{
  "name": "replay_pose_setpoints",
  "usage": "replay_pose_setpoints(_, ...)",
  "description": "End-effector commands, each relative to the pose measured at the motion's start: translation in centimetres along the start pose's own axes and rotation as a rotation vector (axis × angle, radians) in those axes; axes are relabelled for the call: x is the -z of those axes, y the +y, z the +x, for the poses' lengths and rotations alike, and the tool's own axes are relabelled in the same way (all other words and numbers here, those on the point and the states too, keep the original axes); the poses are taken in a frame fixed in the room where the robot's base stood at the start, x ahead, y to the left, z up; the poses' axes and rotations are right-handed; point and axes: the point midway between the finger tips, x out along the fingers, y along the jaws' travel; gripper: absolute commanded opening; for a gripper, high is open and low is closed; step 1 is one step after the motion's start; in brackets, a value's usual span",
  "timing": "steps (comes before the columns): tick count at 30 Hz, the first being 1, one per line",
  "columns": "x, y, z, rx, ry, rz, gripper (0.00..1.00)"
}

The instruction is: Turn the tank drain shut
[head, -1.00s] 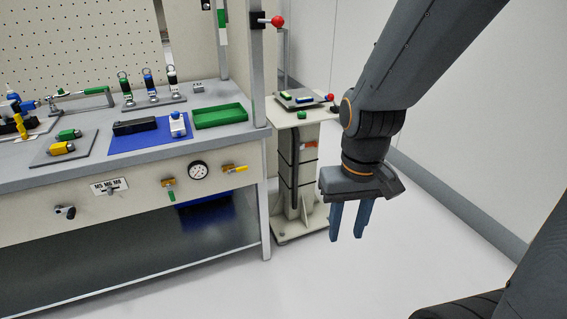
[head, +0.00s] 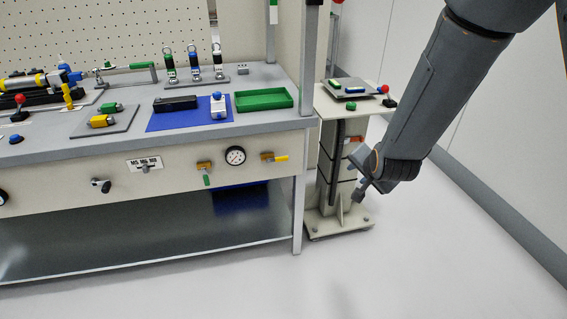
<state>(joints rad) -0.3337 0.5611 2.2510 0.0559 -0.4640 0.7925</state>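Two brass valves sit on the bench's front panel, one on each side of a round pressure gauge (head: 235,156). The left valve (head: 205,170) has a green handle pointing down. The right valve (head: 273,157) has a yellow handle lying level, pointing right. I see no readable label telling which is the tank drain. A dark blue box-like thing (head: 240,200) shows under the bench below the gauge. My gripper (head: 357,194) is to the right of the bench, in front of the pedestal, well apart from both valves. Its fingers are small and partly overlapped, so their opening is unclear.
A pedestal stand (head: 335,195) with a small top plate stands right of the bench, behind my arm. A bench leg (head: 299,212) lies between my gripper and the valves. A selector knob (head: 145,164) and a black lever (head: 102,185) sit further left on the panel. The floor in front is clear.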

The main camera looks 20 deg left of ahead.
Motion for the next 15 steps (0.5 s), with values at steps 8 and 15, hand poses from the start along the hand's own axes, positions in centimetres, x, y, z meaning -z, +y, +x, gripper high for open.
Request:
replay_pose_setpoints(8, -6.9, -9.4, 9.2, 0.414, 0.114, 0.322, 0.33)
replay_pose_setpoints(15, -12.8, -13.6, 10.9, 0.715, 0.088, 0.539, 0.33)
